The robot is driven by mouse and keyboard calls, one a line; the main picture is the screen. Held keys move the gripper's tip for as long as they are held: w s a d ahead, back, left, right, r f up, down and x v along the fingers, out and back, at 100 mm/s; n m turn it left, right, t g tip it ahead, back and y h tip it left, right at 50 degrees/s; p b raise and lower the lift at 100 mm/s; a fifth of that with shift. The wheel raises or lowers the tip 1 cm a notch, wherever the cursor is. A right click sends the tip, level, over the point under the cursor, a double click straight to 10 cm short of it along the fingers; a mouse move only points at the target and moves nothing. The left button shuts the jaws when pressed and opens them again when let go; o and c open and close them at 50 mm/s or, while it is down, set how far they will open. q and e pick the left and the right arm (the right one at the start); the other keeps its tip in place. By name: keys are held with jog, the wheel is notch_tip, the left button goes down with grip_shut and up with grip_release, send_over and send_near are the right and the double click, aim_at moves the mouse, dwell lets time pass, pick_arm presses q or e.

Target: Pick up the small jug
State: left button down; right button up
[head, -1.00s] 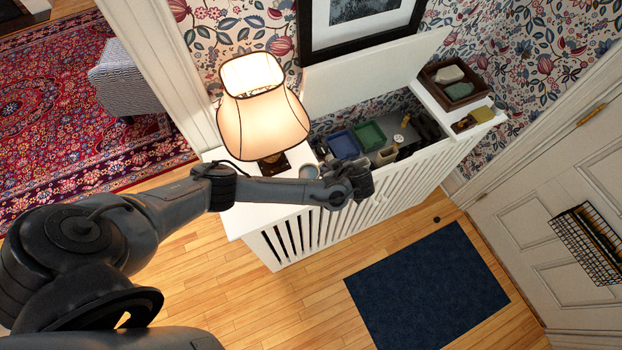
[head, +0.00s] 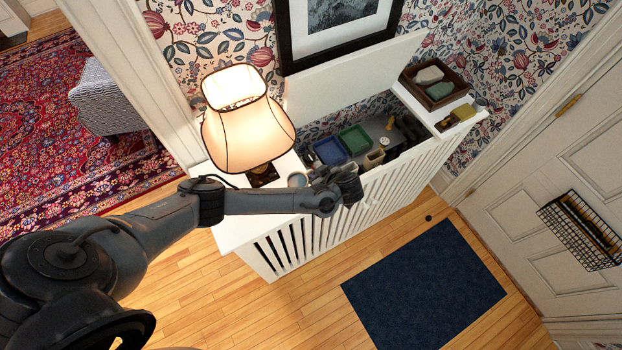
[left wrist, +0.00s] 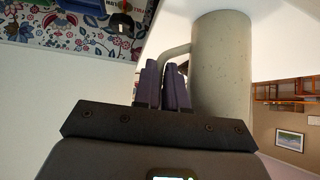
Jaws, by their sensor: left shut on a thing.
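The small jug (head: 298,180) is a grey, round vessel beside the lamp at the white cabinet's near left end. In the left wrist view the jug (left wrist: 222,65) is a speckled grey cylinder with a loop handle on its left. My left gripper (head: 317,177) is at the jug's right side. In the left wrist view its dark fingers (left wrist: 163,82) are closed together at the handle, and they hide part of it. I cannot tell whether the jug touches the cabinet top. My right gripper is not in view.
A lit lamp (head: 248,130) stands close behind the jug. The slatted white cabinet (head: 285,250) has its lid (head: 355,85) raised, showing a blue bin (head: 330,151) and a green bin (head: 355,139). A brown tray (head: 437,97) stands at the far right end.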

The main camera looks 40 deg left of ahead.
pick_arm(q)
jog(key=shift+r, duration=0.2)
jog(key=w+p+v, duration=0.1)
jog(key=p+v, duration=0.2)
jog(key=v, duration=1.2)
jog(key=shift+w+d+p, duration=0.3)
jog(key=shift+w+d, duration=0.15)
jog(key=shift+w, duration=0.1)
dwell(0.4)
jog(key=shift+d, duration=0.2)
dwell(0.4)
